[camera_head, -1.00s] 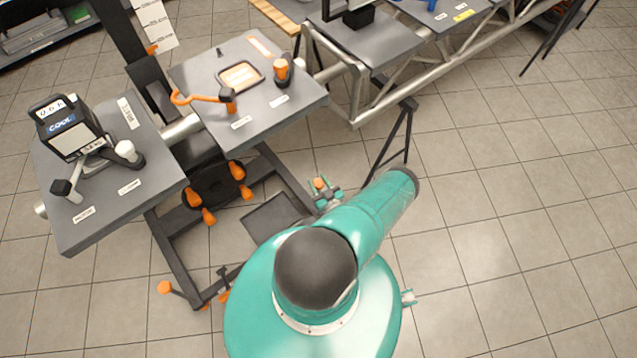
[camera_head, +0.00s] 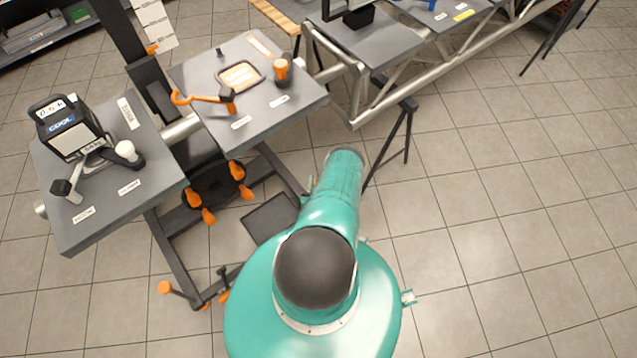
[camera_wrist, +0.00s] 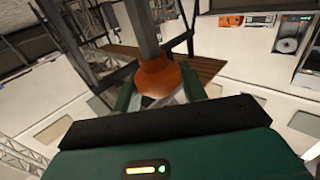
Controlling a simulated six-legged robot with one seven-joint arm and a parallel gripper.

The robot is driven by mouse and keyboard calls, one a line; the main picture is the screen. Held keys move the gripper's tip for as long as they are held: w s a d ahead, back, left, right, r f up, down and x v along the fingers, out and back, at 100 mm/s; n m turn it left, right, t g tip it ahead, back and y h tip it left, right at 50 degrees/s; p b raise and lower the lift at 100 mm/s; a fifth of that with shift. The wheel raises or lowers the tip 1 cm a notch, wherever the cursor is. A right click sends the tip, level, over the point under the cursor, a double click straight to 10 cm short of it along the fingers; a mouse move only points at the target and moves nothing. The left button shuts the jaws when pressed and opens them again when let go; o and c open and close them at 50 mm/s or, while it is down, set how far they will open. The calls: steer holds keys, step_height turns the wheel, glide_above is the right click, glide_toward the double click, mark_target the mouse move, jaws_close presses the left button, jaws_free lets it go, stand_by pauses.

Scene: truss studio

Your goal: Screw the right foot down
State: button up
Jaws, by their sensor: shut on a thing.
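In the wrist view an orange knob (camera_wrist: 158,76) sits between the two green fingers of my gripper (camera_wrist: 157,91), and the gripper is shut on it. A grey shaft (camera_wrist: 146,32) runs up from the knob in that picture. In the head view my green arm hides the gripper and the right foot's knob. The stand's dark base frame (camera_head: 174,248) shows there, with its right leg (camera_head: 283,172) running toward my arm.
Two grey tabletops stand on the frame: the left one (camera_head: 85,236) carries a monitor-like box (camera_head: 68,125), the right one (camera_head: 205,85) an orange handle (camera_head: 210,99). A metal truss (camera_head: 440,75) and black trestle leg (camera_head: 404,135) stand beyond. Tiled floor at right is clear.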

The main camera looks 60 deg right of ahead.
steer(key=m+g, duration=0.2)
steer(key=g, duration=0.2)
steer(key=m+g, duration=0.3)
steer(key=g, duration=0.1)
steer(key=shift+w+h, duration=0.2)
steer(key=shift+h, duration=0.1)
steer(key=m+g+y, duration=0.1)
steer(key=m+g, duration=0.1)
steer(key=g, duration=0.1)
steer(key=m+g+y, duration=0.1)
steer(key=m+g, duration=0.2)
steer(key=g, duration=0.1)
steer(key=shift+s+y, duration=0.1)
steer(key=shift+y, duration=0.3)
steer(key=shift+g, duration=0.3)
steer(key=o, duration=1)
steer(key=shift+d, duration=0.1)
steer(key=shift+c, duration=0.2)
steer(key=shift+s+m, duration=0.1)
steer(key=shift+m, duration=0.2)
